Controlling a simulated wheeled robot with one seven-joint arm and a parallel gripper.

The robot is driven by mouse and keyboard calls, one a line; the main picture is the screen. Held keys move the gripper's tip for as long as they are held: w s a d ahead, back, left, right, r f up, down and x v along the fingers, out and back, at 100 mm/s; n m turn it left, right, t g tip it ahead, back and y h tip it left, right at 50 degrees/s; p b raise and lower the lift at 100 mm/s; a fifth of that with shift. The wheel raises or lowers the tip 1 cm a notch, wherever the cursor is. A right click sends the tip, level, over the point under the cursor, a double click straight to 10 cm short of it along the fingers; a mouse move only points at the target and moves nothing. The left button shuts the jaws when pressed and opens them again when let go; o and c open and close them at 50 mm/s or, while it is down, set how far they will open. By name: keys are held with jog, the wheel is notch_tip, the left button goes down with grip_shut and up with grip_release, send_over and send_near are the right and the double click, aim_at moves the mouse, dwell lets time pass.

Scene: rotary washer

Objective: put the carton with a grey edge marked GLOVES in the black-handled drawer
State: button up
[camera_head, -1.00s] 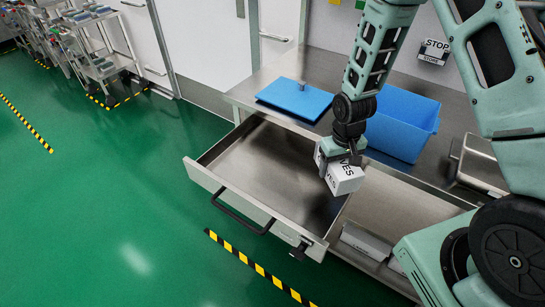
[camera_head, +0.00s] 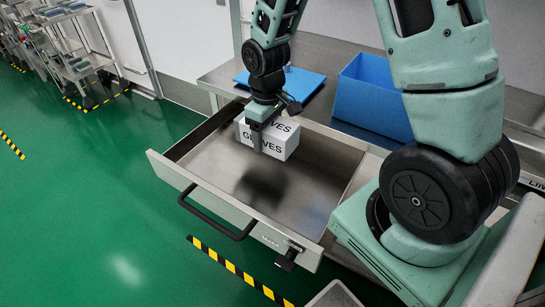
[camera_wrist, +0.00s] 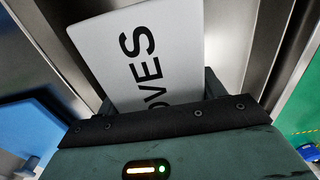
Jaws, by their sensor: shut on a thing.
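The white carton marked GLOVES (camera_head: 280,139) is held by my gripper (camera_head: 258,138) over the open black-handled drawer (camera_head: 230,190). My gripper is shut on the carton, with a finger across its front face. In the wrist view the carton (camera_wrist: 150,55) fills the space beyond my gripper, its lettering partly hidden. The carton's grey edge is hard to make out. The drawer is pulled well out, with a bare metal floor and a black handle (camera_head: 215,217) on its front. A dark shadow lies on the drawer floor below the carton.
A blue lid or board (camera_head: 283,83) and a blue bin (camera_head: 372,95) stand on the metal counter behind the drawer. Yellow-black floor tape (camera_head: 235,270) runs in front. A cart (camera_head: 80,50) stands far left. The drawer floor is clear.

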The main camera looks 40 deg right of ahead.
aim_at(268, 163)
notch_tip(268, 163, down, 8)
jog(key=shift+r, duration=0.15)
dwell(0.4)
jog(key=o, duration=1.2)
jog(key=shift+c, duration=0.2)
